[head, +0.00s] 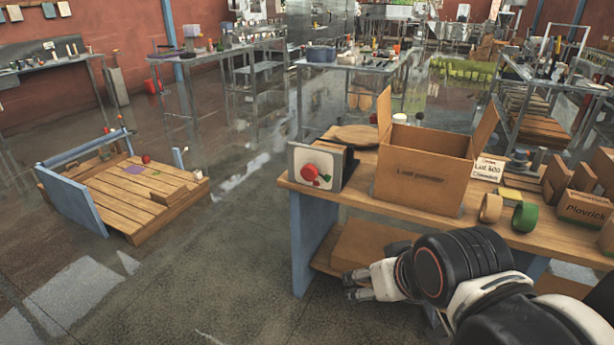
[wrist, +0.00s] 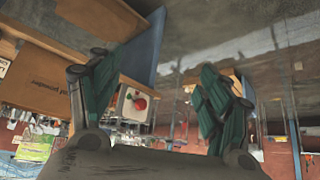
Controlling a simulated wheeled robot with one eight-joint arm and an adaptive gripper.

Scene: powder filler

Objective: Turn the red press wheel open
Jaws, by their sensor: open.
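The red press wheel (head: 309,172) is on the white face of a small panel (head: 299,155) at the left end of a wooden workbench (head: 340,198). A green mark shows at its lower right. In the wrist view, which looks upside down, the red wheel (wrist: 141,104) appears between my fingers, nearer the left one. My gripper (head: 350,287) is open and empty, below and to the right of the wheel in the head view, in front of the bench. My gripper's dark green finger pads (wrist: 160,80) are spread wide in the wrist view. Nothing touches the wheel.
An open cardboard box (head: 424,168) stands right of the panel, with tan tape (head: 491,208) and green tape (head: 525,217) beyond it. A round wooden board (head: 352,135) lies behind the panel. A low wooden platform (head: 130,195) stands at left, with clear floor between.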

